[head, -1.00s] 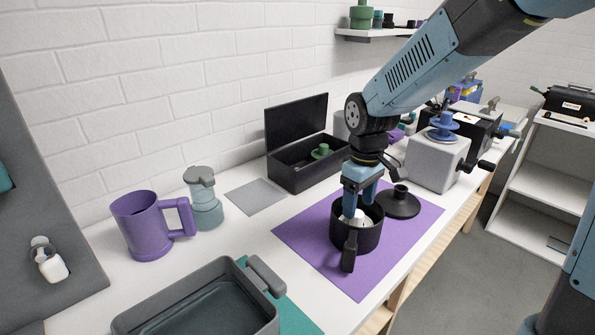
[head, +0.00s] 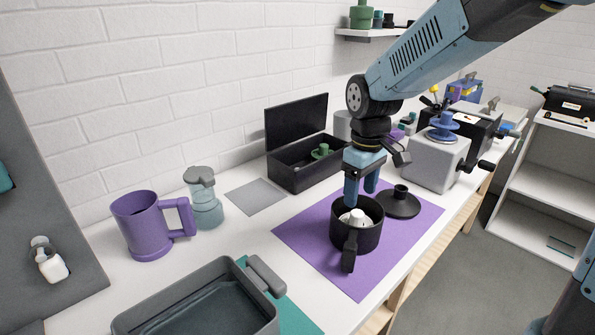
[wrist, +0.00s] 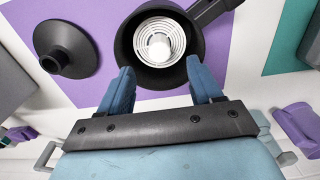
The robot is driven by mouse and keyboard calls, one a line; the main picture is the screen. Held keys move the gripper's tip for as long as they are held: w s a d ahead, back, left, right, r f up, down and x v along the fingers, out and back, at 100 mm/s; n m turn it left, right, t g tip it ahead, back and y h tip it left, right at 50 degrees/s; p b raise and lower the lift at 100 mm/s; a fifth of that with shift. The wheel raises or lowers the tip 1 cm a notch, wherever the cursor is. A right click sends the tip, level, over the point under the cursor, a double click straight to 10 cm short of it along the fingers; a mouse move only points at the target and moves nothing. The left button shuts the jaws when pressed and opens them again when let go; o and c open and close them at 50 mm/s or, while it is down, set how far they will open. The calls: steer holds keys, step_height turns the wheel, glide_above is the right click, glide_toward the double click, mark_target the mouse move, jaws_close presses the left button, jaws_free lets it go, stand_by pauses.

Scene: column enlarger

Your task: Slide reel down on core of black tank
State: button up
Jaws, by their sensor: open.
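The black tank (head: 362,238) stands upright on the purple mat, its side handle toward the front. The white reel (head: 355,216) sits inside the tank, and its raised centre shows above the rim in the head view. In the wrist view the reel (wrist: 159,42) shows as pale rings within the tank's dark wall (wrist: 124,45). The core is not clearly seen. My gripper (head: 360,199) is open and empty, above and at the back of the tank. In the wrist view its blue fingers (wrist: 160,80) are apart at the tank's near rim, with nothing between them.
A black funnel-shaped lid (head: 401,203) lies on the purple mat (head: 318,237) beside the tank. An open black box (head: 299,175) stands behind. A grey tray (head: 200,305), a purple jug (head: 145,228) and a grey-blue bottle (head: 204,200) are at left.

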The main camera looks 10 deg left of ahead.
steer(key=shift+r, duration=0.6)
steer(key=shift+r, duration=0.15)
step_height(320, 180, up, 13)
steer(key=s+d+f+m+t, duration=0.1)
steer(key=s+d+m, duration=0.4)
steer(key=d, duration=0.5)
steer(key=s+d+f+m+t, duration=0.1)
steer(key=s+d+m+t, duration=0.3)
steer(key=s+d, duration=0.5)
steer(key=shift+s+d+m+t, duration=0.2)
steer(key=shift+d+m+t, duration=0.1)
steer(key=shift+d+m, duration=0.65)
stand_by(1.3)
